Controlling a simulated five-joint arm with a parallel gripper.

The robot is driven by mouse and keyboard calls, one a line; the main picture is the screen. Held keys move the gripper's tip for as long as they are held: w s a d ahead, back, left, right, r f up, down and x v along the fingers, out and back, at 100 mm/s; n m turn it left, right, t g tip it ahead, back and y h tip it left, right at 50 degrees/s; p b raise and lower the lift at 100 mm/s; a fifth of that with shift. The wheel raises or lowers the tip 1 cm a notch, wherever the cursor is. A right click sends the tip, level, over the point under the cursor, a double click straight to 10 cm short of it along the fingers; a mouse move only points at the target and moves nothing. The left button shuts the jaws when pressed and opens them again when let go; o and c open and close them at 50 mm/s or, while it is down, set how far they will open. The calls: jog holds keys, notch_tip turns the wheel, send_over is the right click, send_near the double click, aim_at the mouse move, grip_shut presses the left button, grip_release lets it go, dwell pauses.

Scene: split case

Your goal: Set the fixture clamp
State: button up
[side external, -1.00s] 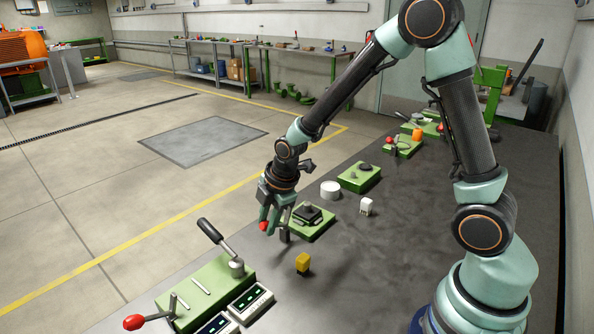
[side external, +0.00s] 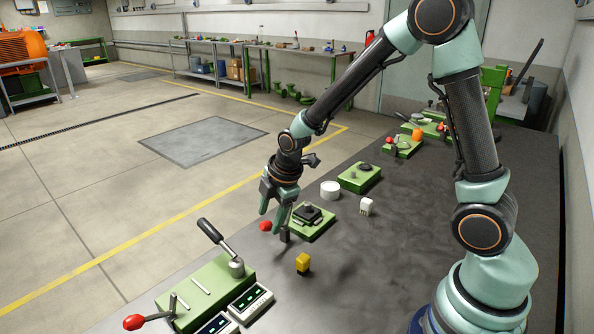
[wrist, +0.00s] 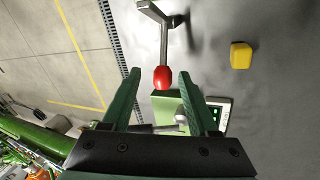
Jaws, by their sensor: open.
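A red knob (side external: 265,226) on a lever stands beside a dark post (side external: 285,235) near the table edge. My gripper (side external: 272,216) is open close to this knob, with nothing held. In the wrist view the red knob (wrist: 163,78) appears between the fingertips, with its grey lever leading up to a bent bracket (wrist: 160,14). I cannot tell whether either finger touches it. A green fixture (side external: 205,290) at front left carries a black-handled lever (side external: 211,231) and another red-knobbed lever (side external: 134,322). The pictures do not label which is the clamp.
A yellow block (side external: 303,263) stands to the right of the knob. A green block with a dark top (side external: 308,221) is just behind the gripper. A white plug-like piece (side external: 366,206) and a white disc (side external: 330,190) are farther back.

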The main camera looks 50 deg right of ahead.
jog(key=v, duration=1.1)
jog(key=shift+s+r, duration=0.15)
jog(key=shift+r, duration=0.15)
jog(key=s+r+m+t, duration=0.2)
jog(key=s+r+m, duration=0.3)
jog(key=s+m, duration=0.8)
jog(key=w+a+f+n+g, duration=0.1)
jog(key=w+f+n, duration=0.2)
jog(key=w+n, duration=0.4)
jog(key=w+a+f+n+g, duration=0.1)
jog(key=w+f+n, duration=0.2)
jog(key=w+n, duration=0.35)
jog(key=x, duration=0.7)
jog(key=d+x, duration=0.1)
jog(key=x, duration=0.3)
jog(key=shift+f, duration=0.4)
